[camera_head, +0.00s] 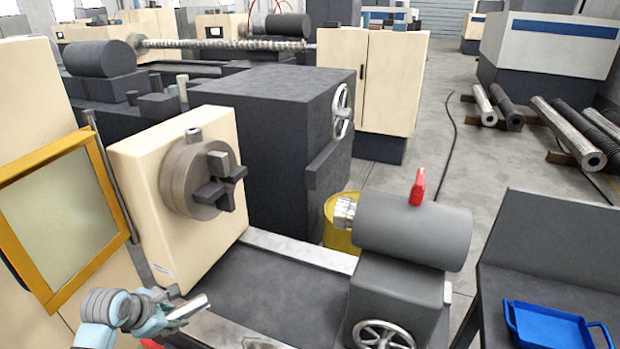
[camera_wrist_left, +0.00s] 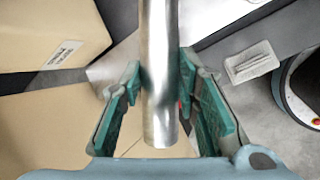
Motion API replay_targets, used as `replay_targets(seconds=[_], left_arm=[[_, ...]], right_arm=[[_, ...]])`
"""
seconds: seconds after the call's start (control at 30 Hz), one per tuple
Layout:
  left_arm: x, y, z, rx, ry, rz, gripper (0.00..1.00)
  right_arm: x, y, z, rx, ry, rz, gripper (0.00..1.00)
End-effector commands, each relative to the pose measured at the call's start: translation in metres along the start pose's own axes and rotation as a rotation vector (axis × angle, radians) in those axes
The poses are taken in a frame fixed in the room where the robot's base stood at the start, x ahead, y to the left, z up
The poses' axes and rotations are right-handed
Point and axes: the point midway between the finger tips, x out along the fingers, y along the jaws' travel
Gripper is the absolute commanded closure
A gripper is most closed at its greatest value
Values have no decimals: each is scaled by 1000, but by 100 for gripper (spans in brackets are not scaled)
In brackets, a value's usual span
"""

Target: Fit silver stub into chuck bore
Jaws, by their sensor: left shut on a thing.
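The silver stub (camera_head: 188,308) is a short bright rod held by my left gripper (camera_head: 165,312) at the lower left of the head view, pointing right and slightly up. In the left wrist view the stub (camera_wrist_left: 160,70) runs from the top edge down between the green-padded fingers of the gripper (camera_wrist_left: 160,95). The chuck (camera_head: 198,180) is a round grey disc with dark jaws on the cream headstock (camera_head: 140,165). Its bore is hidden behind the jaws. The stub is below the chuck and apart from it. My right gripper is not in view.
The grey tailstock (camera_head: 410,230) with a red lever (camera_head: 417,187) and a handwheel (camera_head: 383,335) stands right of the chuck, across the dark lathe bed (camera_head: 275,290). A yellow-framed door (camera_head: 60,220) is at the left. A blue tray (camera_head: 548,328) lies on a dark bench at the lower right.

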Motion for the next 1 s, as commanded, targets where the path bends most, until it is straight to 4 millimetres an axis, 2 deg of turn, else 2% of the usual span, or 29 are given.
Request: replay_targets(seconds=[0.03, 0.13, 0.2, 0.33, 0.5, 1.0], left_arm=[[0, 21, -5, -85, 36, 37, 100], [7, 53, -25, -254, 113, 108, 100], [10, 70, -36, -345, 154, 146, 100], [14, 89, -52, -457, 205, 194, 100], [11, 98, -56, -504, 226, 212, 100], [12, 97, -57, -502, 226, 210, 100]], right_arm=[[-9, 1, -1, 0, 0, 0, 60], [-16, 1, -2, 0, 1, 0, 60], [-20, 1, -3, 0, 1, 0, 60], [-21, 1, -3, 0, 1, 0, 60], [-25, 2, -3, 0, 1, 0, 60], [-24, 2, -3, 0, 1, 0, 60]])
